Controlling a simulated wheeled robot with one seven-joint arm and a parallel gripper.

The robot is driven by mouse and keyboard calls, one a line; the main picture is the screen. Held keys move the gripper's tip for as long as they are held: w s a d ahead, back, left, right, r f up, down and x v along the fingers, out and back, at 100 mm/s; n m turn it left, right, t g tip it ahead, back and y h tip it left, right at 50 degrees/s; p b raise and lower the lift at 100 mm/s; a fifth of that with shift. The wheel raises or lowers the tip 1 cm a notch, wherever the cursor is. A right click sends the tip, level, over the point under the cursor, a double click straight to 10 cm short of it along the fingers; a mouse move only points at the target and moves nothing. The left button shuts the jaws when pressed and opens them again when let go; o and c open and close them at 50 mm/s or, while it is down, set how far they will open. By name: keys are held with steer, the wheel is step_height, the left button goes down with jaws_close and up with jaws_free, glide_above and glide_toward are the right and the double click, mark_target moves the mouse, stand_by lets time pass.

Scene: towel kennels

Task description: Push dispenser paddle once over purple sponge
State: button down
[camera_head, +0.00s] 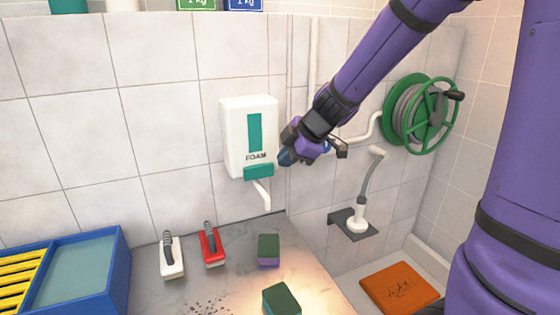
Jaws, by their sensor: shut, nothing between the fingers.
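A white foam dispenser (234,140) hangs on the tiled wall, with a green stripe and the word FOAM. Its green paddle (258,171) is at the bottom front, and a white spout (263,196) hangs below. The purple sponge (268,250), green on top with a purple lower part, lies on the grey counter roughly below the spout. My gripper (287,157) is shut and empty, just right of the paddle and slightly higher in the picture. I cannot tell whether it touches the dispenser.
Another green-topped sponge (281,299) lies nearer. A white brush (171,257) and a red brush (211,246) are left of the purple sponge. A blue tray (118,265) stands far left. A sprayer (357,215), green hose reel (420,113) and orange towel (399,287) are right.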

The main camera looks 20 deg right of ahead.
mark_target(259, 169)
steer(key=x, duration=0.8)
steer(key=shift+f, duration=0.25)
steer(key=w, duration=0.3)
steer(key=shift+w, duration=0.6)
steer(key=shift+w+a, duration=0.1)
steer(key=shift+w, duration=0.8)
steer(key=shift+r, duration=0.1)
